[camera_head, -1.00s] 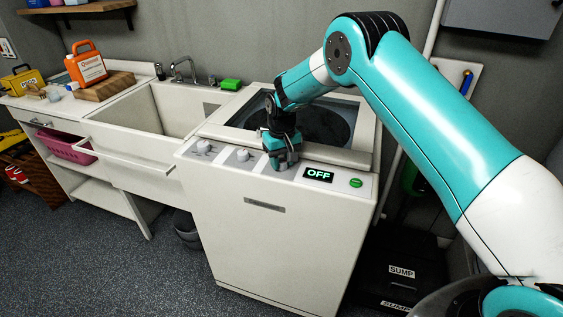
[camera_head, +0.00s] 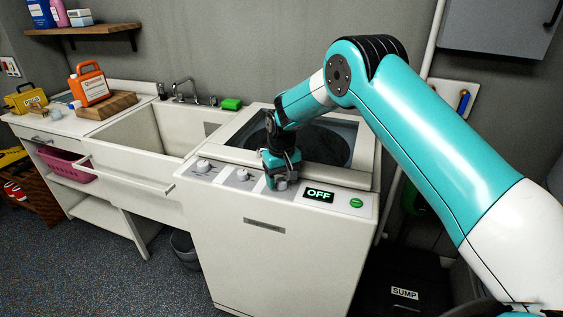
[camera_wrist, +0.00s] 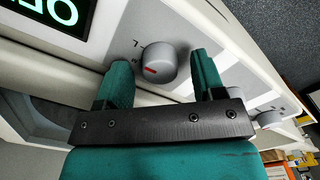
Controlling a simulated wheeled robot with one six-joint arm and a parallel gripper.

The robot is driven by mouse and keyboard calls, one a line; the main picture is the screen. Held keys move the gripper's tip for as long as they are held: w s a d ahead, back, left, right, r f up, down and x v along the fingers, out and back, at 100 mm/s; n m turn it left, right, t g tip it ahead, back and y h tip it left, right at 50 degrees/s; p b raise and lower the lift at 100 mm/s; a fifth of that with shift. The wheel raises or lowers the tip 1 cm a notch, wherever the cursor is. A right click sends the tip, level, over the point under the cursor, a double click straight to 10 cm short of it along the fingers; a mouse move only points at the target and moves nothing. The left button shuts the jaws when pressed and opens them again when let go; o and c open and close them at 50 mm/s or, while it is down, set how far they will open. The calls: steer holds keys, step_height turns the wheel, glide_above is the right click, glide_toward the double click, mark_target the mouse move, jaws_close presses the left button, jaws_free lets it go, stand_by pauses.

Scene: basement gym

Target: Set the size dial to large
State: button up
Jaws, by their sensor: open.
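The white washer (camera_head: 262,262) has a sloped control panel with a row of three grey dials. The right dial (camera_head: 281,184) is partly covered by my gripper (camera_head: 279,180). The wrist view shows this dial (camera_wrist: 160,58) between my two teal fingers, with a gap on each side. My gripper (camera_wrist: 163,72) is open and not closed on it. The dial has a red mark on its face. The middle dial (camera_head: 242,175) and left dial (camera_head: 203,166) are clear of my gripper.
A display (camera_head: 319,195) reading OFF and a green button (camera_head: 356,203) lie right of the dials. The washer lid (camera_head: 240,157) is behind the panel. A sink (camera_head: 150,135) stands left, with a green sponge (camera_head: 231,104) behind it. A black sump box (camera_head: 405,293) is at right.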

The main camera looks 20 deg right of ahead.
mark_target(282, 180)
step_height(282, 180, up, 17)
steer(key=b, duration=0.2)
steer(key=shift+b, duration=0.4)
steer(key=s+a+r+n+y, duration=0.1)
steer(key=s+a+n+y, duration=0.1)
steer(key=s, duration=1.7)
steer(key=s+a+r+n+y, duration=0.2)
steer(key=s+n, duration=0.1)
steer(key=s, duration=1.7)
steer(key=shift+s+a+r, duration=0.15)
steer(key=shift+s+a, duration=0.05)
steer(key=shift+a, duration=0.15)
